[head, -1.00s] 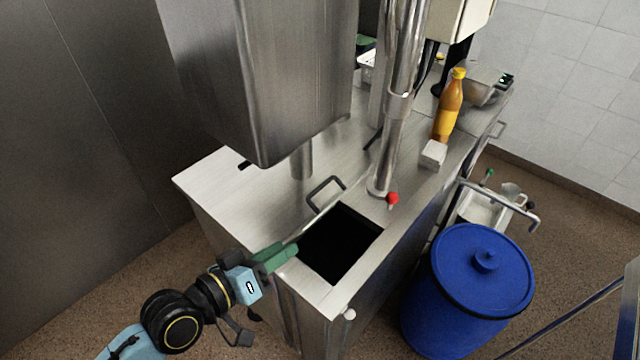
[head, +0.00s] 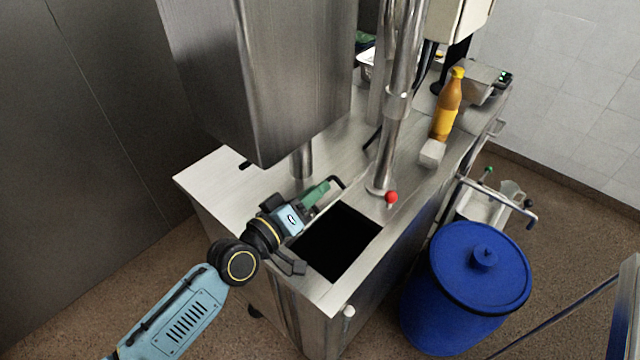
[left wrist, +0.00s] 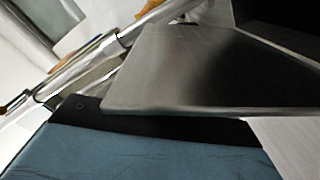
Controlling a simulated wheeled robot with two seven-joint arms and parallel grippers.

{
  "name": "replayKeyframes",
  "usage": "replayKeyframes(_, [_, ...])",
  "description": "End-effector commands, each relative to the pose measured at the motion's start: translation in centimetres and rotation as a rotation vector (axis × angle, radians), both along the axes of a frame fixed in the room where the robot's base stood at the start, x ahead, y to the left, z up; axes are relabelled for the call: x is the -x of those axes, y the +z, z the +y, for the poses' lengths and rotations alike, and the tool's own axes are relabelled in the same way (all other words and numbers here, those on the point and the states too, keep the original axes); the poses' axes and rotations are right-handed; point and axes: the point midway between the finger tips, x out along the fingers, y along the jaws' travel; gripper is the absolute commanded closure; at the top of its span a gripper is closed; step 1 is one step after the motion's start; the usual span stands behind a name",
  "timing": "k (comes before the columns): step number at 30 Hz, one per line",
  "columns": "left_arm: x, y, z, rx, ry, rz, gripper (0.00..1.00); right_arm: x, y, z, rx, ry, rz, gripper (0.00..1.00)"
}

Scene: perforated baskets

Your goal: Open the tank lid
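The steel tank (head: 318,302) has a dark square opening (head: 340,242) in its top, uncovered in the head view. The lid shows only as a thin, nearly edge-on strip along the opening's left side. Its dark bar handle (head: 339,181) stands at the opening's back left, partly hidden by my gripper. My left gripper (head: 318,192), with green fingers, lies beside the strip and reaches the handle; contact is unclear. Its finger gap cannot be made out. In the left wrist view a flat metal plate (left wrist: 190,65), apparently the lid, is close to my wrist; the fingertips are hidden.
A steel box (head: 255,80) hangs over the tank's left part. A steel column (head: 393,140) with a red knob (head: 391,197) stands behind the opening. An orange bottle (head: 447,108) and white block (head: 432,152) sit farther back. A blue barrel (head: 465,290) stands on the floor at right.

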Motion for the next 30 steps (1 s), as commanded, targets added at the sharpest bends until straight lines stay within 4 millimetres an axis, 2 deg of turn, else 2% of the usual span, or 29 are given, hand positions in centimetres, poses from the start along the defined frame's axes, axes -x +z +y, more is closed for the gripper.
replayKeyframes(6, [-1.8, 0.0, -1.3, 0.000, 0.000, 0.000, 0.69, 0.0, 0.1, -0.1, 0.002, 0.001, 0.000, 0.69])
replayKeyframes(16, [-2.0, 0.0, -1.4, 0.000, 0.000, 0.000, 0.69, 0.0, 0.1, -0.2, 0.003, 0.001, -0.001, 0.69])
replayKeyframes(23, [-2.0, 0.0, -1.4, 0.000, 0.001, 0.001, 0.99, 0.0, 0.1, -0.2, 0.003, 0.001, -0.001, 0.69])
replayKeyframes(30, [-1.9, -0.1, -1.4, -0.002, 0.001, 0.001, 1.00, 0.0, 0.1, -0.2, 0.003, 0.000, -0.001, 0.69])
